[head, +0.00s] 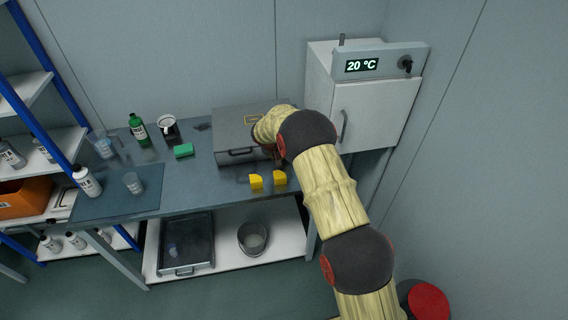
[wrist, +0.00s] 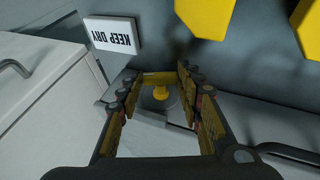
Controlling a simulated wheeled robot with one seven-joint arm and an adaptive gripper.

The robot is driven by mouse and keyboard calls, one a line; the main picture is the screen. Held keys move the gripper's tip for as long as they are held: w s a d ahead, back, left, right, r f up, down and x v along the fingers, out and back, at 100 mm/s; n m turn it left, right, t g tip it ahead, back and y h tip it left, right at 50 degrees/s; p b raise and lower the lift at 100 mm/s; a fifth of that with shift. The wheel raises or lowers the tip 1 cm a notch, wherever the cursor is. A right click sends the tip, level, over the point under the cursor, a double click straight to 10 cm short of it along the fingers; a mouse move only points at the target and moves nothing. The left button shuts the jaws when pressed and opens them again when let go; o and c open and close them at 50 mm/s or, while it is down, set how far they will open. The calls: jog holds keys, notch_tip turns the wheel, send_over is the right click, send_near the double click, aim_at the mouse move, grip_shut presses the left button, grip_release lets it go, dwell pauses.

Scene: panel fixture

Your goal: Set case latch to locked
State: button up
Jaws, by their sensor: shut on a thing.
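The grey case (head: 228,122) stands closed on the bench, its front handle facing the bench's front edge. Its yellow latch (wrist: 160,93) shows in the wrist view as a knob on a round grey base, with a yellow bar across its far side. My gripper (wrist: 157,80) is shut on the latch, its two yellow-padded fingers on either side of the bar. I cannot tell from its angle whether the latch is locked. In the head view my arm hides the latch and most of the gripper, at the case's right end.
Two yellow blocks (head: 256,182) lie in front of the case. A KEEP DRY sign (wrist: 112,35) is near the gripper. A white cabinet (head: 372,112) with a 20 °C display stands right of the bench. A green bottle (head: 139,130) and green sponge (head: 183,150) are left of the case.

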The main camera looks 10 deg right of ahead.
jog(key=h+b, duration=0.1)
jog(key=b, duration=0.1)
jog(key=f+h+b, duration=0.1)
jog(key=b, duration=0.2)
jog(key=shift+a+n+b, duration=0.3)
jog(key=shift+a, duration=0.1)
jog(key=h+b, duration=0.2)
jog(key=b, duration=0.1)
jog(key=shift+a+f, duration=0.1)
jog(key=shift+a, duration=0.1)
jog(key=n+h+b, duration=0.1)
jog(key=h+b, duration=0.1)
jog(key=b, duration=0.1)
jog(key=shift+a+f+t, duration=0.15)
jog(key=shift+t, duration=0.15)
jog(key=shift+a+n+t+h+b, duration=0.1)
jog(key=shift+n+t+h+b, duration=0.2)
jog(key=shift+h+b, duration=0.95)
jog(key=o, duration=1.1)
jog(key=shift+o, duration=0.3)
